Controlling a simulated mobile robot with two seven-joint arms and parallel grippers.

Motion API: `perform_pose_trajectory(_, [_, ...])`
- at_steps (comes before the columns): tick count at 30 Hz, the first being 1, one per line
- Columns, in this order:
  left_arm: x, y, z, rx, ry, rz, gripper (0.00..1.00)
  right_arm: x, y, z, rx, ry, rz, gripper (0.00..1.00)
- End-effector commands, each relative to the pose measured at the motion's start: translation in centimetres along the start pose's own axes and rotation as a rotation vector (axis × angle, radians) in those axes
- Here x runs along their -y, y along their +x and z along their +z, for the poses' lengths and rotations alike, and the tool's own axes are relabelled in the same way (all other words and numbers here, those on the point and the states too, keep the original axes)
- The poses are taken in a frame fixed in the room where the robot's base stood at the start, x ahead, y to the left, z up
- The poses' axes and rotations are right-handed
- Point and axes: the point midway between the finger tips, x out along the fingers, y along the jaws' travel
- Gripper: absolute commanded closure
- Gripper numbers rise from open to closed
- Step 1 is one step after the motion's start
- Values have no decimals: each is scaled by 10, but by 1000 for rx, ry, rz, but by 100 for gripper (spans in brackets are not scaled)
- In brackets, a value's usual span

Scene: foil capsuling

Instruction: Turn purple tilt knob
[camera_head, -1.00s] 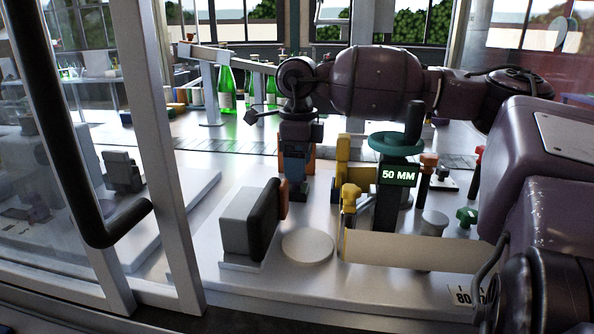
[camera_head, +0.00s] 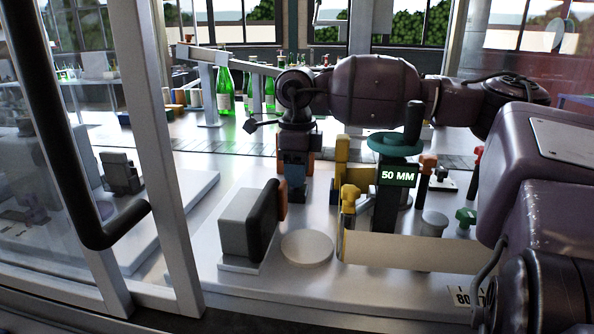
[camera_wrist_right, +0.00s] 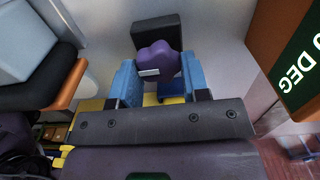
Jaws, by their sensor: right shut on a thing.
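The purple tilt knob (camera_wrist_right: 157,62) shows in the right wrist view, lobed, with a pale mark on its face and a dark block behind it. My right gripper (camera_wrist_right: 155,75) has its blue fingers on both sides of the knob and is shut on it. In the head view my right gripper (camera_head: 294,168) reaches down behind the grey block, and the knob is hidden there. An orange-framed panel reading "DEG" (camera_wrist_right: 293,75) stands close on the right in the wrist view. My left gripper is not in view.
A grey block with a black pad (camera_head: 248,225) and a pale round disc (camera_head: 307,246) stand in front. A green handwheel (camera_head: 395,145) with a "50 MM" display (camera_head: 398,176) is to the right. A glass door with a black handle (camera_head: 122,222) is at left.

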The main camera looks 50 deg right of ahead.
Motion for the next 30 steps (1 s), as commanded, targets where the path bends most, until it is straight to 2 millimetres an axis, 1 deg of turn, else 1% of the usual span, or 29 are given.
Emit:
perform_pose_trajectory(8, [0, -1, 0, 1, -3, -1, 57, 0, -1, 0, 0, 98, -2, 81])
perform_pose_trajectory(21, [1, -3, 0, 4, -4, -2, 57, -1, -1, 0, 0, 437, -2, 81])
perform_pose_trajectory(30, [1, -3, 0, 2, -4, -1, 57, -2, -1, 1, 1, 615, -2, 81])
